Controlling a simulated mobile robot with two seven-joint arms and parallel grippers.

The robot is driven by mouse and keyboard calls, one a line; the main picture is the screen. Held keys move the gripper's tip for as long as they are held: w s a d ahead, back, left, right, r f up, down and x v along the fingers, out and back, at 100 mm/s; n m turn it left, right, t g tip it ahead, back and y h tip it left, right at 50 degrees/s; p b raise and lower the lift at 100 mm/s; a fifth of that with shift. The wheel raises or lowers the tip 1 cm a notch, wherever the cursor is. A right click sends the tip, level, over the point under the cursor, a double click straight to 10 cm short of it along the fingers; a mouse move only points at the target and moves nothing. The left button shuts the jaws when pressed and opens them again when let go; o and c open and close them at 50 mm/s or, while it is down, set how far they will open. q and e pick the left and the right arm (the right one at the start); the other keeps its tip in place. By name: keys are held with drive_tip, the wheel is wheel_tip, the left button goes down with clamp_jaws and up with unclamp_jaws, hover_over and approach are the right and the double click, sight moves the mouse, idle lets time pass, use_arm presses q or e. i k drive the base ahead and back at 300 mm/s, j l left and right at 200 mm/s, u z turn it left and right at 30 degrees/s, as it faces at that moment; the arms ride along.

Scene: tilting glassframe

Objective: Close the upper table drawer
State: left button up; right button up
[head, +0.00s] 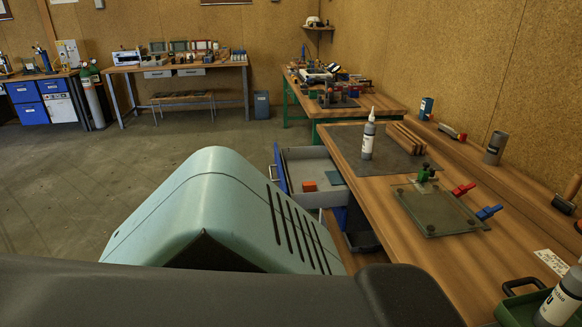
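The upper table drawer (308,165) stands pulled out from the left side of the wooden workbench (375,187). It has a grey inside and a blue front (281,170) with a metal handle (272,173) facing left. My own light teal body part hides some of the area in front of and below the drawer. Neither of my grippers is in view.
A dark bin or lower compartment (362,241) shows below the drawer. Open floor (130,180) lies left of the drawer.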

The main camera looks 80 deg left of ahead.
sight(293, 166)
drive_tip(key=k+j, duration=0.15)
drive_tip(key=k, duration=0.4)
drive_tip(key=u, duration=2.45)
drive_tip(key=i+z, duration=0.2)
drive_tip(key=z, duration=0.5)
drive_tip(key=i+j+z, duration=0.2)
drive_tip(key=i+j, duration=0.15)
drive_tip(key=i+j+z, duration=0.25)
drive_tip(key=j, duration=0.2)
drive_tip(key=i+j, duration=0.5)
